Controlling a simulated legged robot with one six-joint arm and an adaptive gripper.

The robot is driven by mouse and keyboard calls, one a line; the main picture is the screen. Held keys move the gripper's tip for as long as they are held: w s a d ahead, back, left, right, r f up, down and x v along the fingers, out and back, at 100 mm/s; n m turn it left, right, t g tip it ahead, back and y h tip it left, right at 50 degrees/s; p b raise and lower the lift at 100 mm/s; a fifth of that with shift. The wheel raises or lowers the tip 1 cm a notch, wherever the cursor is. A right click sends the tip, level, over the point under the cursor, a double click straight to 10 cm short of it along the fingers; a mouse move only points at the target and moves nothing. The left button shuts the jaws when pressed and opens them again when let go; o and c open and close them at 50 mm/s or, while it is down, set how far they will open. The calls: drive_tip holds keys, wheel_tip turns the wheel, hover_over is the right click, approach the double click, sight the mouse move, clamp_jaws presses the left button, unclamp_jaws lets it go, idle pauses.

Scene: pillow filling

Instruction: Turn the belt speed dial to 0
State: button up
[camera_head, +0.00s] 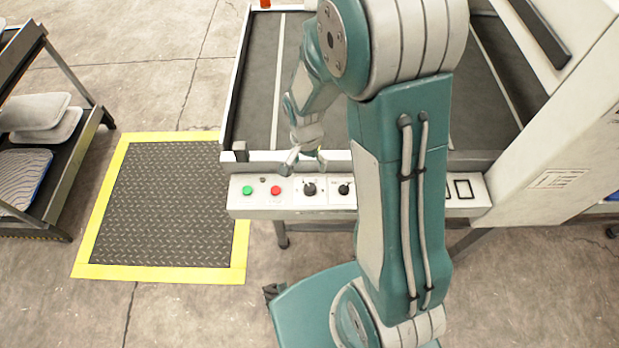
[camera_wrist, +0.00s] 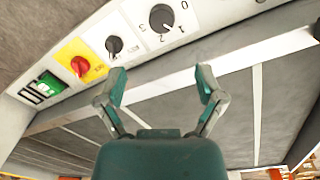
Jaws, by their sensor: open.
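The belt speed dial (camera_head: 309,188) is a black knob on a white plate on the machine's front control panel. In the wrist view the dial (camera_wrist: 162,18) is at the top, upside down, with 0 at its upper right and higher numbers around its lower side. My gripper (camera_head: 304,164) is open and empty just behind the dial at the panel's back edge. In the wrist view my gripper's fingers (camera_wrist: 162,77) are spread apart, pointing toward the dial but not touching it.
A second black knob (camera_head: 343,188) sits close beside the dial. A green button (camera_head: 247,190) and red button (camera_head: 275,190) lie left. A red knob on yellow (camera_wrist: 80,64) and a green switch (camera_wrist: 48,85) show in the wrist view. The conveyor belt (camera_head: 257,90) is behind the panel.

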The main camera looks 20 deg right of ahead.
sight(309, 187)
drive_tip(key=shift+a+f, duration=0.25)
drive_tip(key=shift+f, duration=0.4)
drive_tip(key=f, duration=0.8)
drive_tip(key=shift+s+d+f, duration=0.25)
drive_tip(key=shift+d+f, duration=0.05)
drive_tip(key=shift+f, duration=0.1)
drive_tip(key=shift+a+f, duration=0.1)
drive_tip(key=shift+f, duration=0.35)
drive_tip(key=shift+a, duration=0.15)
drive_tip(key=c, duration=1.2)
